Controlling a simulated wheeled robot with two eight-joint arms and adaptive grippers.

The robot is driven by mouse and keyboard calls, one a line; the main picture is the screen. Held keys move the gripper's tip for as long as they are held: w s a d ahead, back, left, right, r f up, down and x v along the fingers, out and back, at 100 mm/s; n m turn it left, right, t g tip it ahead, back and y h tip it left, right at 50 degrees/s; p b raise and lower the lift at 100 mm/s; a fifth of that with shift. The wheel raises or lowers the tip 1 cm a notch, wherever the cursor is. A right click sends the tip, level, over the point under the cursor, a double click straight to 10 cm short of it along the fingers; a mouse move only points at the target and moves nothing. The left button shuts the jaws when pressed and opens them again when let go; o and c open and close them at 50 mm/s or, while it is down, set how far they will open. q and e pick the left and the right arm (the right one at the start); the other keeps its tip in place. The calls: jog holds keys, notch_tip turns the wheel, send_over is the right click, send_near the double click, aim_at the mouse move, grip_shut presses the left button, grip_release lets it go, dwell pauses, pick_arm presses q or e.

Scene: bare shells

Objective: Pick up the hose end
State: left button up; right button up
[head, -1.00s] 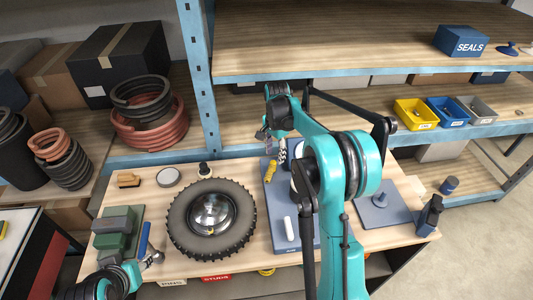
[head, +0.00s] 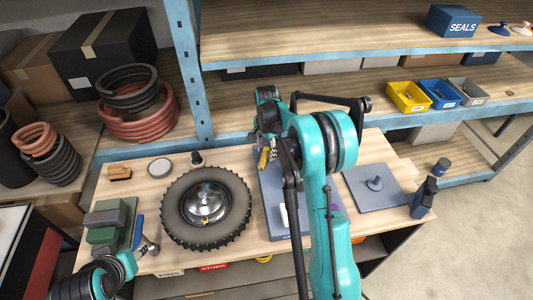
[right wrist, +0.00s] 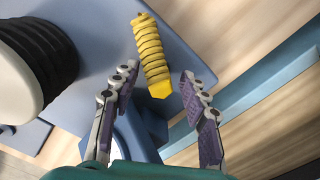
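A yellow ribbed piece, which looks like the hose end (right wrist: 152,50), stands out over the blue-grey board in the right wrist view. In the head view the yellow piece (head: 263,160) shows partly beside my right gripper (head: 272,150). In the right wrist view my right gripper (right wrist: 159,76) is open, its two purple-padded fingers on either side of the yellow piece's near tip, with no clear contact. My left gripper (head: 150,250) is at the lower left, near the bench's front edge; its finger state is too small to tell.
A black ribbed cylinder with a pale end (right wrist: 50,45) stands left of my right fingers. On the bench (head: 150,190) are a tyred wheel (head: 178,208), green-grey blocks (head: 103,236) and a plate with a knob (head: 360,190). A blue shelf rail (right wrist: 260,70) runs on the right.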

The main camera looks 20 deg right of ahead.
aim_at(267, 149)
grip_shut()
jog(key=shift+r, duration=0.15)
jog(key=shift+r, duration=0.25)
notch_tip(267, 149, up, 4)
jog(key=shift+s+d+f+p, duration=0.1)
jog(key=shift+d+p, duration=0.05)
jog(key=shift+p, duration=0.2)
jog(key=s+d+r, duration=0.6)
jog(key=s+d, duration=0.1)
jog(key=s, duration=0.1)
jog(key=shift+s+d+r+p, duration=0.15)
jog(key=shift+d+r+p, duration=0.05)
jog(key=shift+d+p, duration=0.2)
